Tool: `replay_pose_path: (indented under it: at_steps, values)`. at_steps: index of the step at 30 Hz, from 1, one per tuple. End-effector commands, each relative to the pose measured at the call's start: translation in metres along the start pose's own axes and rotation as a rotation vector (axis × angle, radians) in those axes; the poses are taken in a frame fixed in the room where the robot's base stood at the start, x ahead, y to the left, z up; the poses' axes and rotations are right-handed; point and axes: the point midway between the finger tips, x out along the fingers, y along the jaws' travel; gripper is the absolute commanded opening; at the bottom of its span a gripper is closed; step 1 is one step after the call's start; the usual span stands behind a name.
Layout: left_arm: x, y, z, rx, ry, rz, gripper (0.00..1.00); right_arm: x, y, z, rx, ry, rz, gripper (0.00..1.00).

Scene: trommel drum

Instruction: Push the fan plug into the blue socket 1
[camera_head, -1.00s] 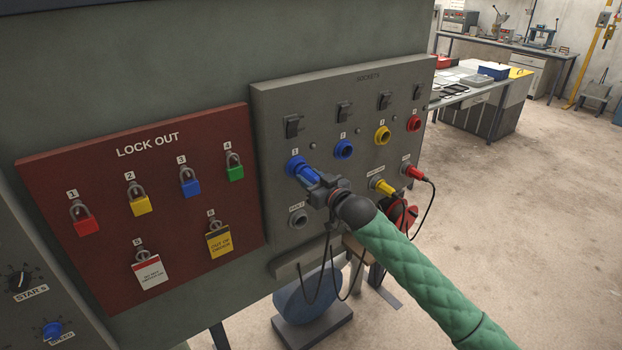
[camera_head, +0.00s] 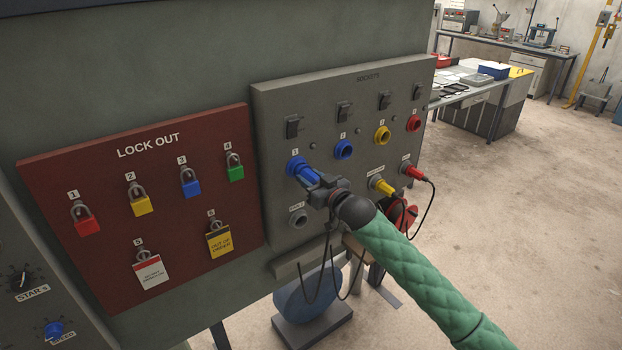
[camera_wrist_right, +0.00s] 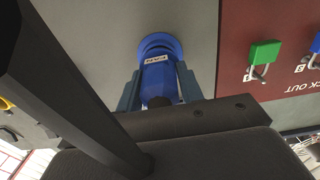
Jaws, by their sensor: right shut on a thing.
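The blue fan plug (camera_head: 307,175) is at blue socket 1 (camera_head: 294,163), the leftmost in the upper row of the grey sockets panel (camera_head: 365,105). My right gripper (camera_head: 316,185) is shut on the plug from the front. In the right wrist view the fan plug (camera_wrist_right: 159,76) sits between the two fingers, its label facing the camera. Its front end meets the blue ring of socket 1 (camera_wrist_right: 158,44), in line with it. I cannot tell how deep it sits. A dark cable hangs below the gripper. My left gripper is not in view.
A second blue socket (camera_head: 344,150), a yellow one (camera_head: 382,135) and a red one (camera_head: 413,123) follow to the right. Yellow (camera_head: 383,187) and red plugs (camera_head: 414,172) with cables sit below. The red lock-out board (camera_head: 140,200) with padlocks is to the left. Open floor lies right.

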Motion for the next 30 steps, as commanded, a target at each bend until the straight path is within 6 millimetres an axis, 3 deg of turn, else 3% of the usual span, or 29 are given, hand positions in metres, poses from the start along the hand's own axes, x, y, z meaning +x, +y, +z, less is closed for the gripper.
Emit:
replay_pose_path:
  at_steps: [5, 17, 23, 24, 27, 30]
  values:
    - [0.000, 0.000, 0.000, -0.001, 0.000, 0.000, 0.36, 0.000, 0.000, 0.000, 0.000, 0.001, 0.000, 0.01]
    - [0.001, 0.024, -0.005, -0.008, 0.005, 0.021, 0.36, 0.005, 0.000, -0.001, 0.000, 0.001, 0.000, 0.01]
    - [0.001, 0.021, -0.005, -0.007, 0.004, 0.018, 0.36, 0.008, 0.000, -0.001, 0.000, 0.001, 0.000, 0.01]
    - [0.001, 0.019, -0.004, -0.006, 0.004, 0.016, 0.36, 0.008, 0.000, -0.001, -0.001, 0.001, 0.000, 0.45]
    - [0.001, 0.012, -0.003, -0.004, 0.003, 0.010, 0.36, 0.008, 0.000, -0.001, 0.000, 0.001, 0.000, 0.62]
    - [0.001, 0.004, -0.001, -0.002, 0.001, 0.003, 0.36, 0.008, 0.000, 0.000, 0.000, 0.001, 0.000, 0.62]
